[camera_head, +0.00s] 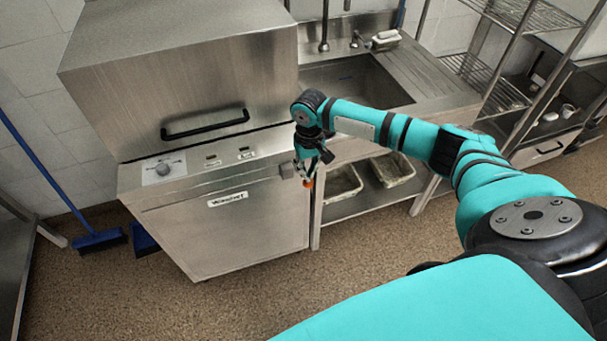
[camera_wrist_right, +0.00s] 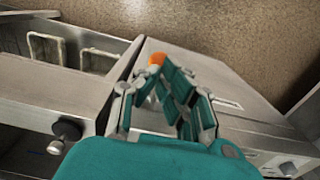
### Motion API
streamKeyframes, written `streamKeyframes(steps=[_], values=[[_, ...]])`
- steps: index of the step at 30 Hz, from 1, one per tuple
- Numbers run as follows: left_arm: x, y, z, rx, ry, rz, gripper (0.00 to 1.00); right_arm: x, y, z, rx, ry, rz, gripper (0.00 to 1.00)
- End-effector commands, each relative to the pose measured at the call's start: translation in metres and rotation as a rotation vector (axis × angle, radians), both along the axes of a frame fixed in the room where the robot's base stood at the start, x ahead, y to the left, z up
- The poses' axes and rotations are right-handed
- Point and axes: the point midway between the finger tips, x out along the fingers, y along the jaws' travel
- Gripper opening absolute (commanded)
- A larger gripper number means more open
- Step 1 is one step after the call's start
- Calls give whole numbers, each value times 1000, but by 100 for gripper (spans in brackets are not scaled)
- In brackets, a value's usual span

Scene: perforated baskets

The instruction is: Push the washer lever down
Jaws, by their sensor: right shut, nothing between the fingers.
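The washer (camera_head: 245,225) is a stainless steel unit with a boxy hood above a control panel. A black bar handle, the likely lever (camera_head: 205,123), runs across the lower front of the hood. My right gripper (camera_head: 306,182) points down by the washer's front right corner, to the right of and below the bar and apart from it. In the right wrist view my right gripper (camera_wrist_right: 160,68) shows teal fingers and an orange tip, with the washer's front panel (camera_wrist_right: 240,125) behind. It is shut and empty. The bar is not clearly seen there. My left gripper is out of view.
A sink counter (camera_head: 435,75) with a shelf of baskets (camera_head: 345,183) below adjoins the washer's right side. A wire rack (camera_head: 490,75) stands further right. A blue broom (camera_head: 98,240) leans at the left. Floor (camera_head: 340,275) in front is clear.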

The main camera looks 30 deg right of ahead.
Motion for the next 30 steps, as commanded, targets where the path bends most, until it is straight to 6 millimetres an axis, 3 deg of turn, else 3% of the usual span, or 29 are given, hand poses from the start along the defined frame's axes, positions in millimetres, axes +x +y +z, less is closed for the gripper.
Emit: streamKeyframes(steps=[30], values=[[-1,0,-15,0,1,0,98,-1,0,-45,0,0,0,0]])
